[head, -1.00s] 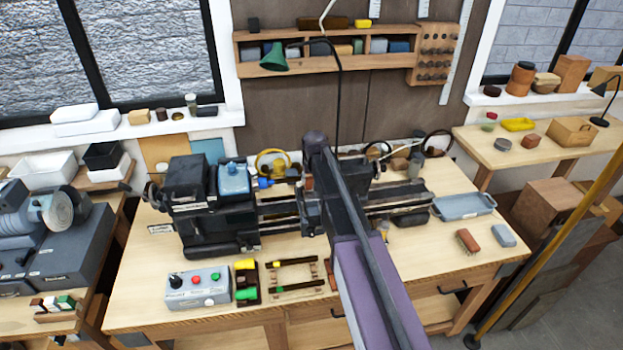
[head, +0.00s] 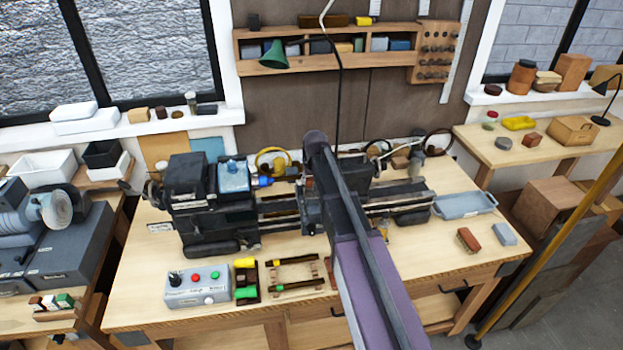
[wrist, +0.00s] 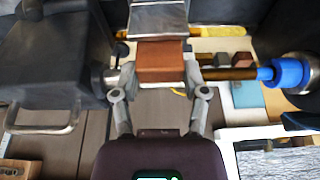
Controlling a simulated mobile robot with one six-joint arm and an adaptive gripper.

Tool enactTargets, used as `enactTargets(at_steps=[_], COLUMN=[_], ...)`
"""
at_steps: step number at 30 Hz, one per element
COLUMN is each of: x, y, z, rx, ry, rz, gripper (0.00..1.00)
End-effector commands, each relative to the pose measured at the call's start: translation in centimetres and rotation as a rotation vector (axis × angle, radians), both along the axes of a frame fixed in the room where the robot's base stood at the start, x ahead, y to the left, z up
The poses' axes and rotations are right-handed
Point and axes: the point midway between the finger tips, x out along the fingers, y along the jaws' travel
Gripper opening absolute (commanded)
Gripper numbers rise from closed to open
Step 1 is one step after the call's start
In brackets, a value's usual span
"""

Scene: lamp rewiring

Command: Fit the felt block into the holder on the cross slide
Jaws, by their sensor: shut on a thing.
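In the wrist view my gripper (wrist: 160,76) is shut on a reddish-brown block, which I take for the felt block (wrist: 160,62). The block sits between the fingertips. A pale grey piece (wrist: 158,18) shows just beyond the block; I cannot tell whether it is the holder or whether the block touches it. In the head view the lathe (head: 215,210) stands on the bench, and my arm covers the middle of it. My gripper, the block and most of the cross slide are hidden there.
A dark machine body (wrist: 45,60) stands close on the left in the wrist view, and a rod with a blue collar (wrist: 290,74) is on the right. On the bench are a control box (head: 197,285), a grey tray (head: 465,203) and a brush (head: 467,240).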

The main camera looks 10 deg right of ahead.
Motion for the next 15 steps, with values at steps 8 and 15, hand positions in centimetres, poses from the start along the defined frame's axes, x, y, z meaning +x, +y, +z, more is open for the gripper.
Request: enactTargets(at_steps=[8, 15], x=[0.00, 0.00], y=[-0.05, -0.04], z=[-0.34, -0.61], rx=[0.000, 0.000], ry=[0.000, 0.000], rz=[-0.001, -0.001], gripper=[0.10, 0.10])
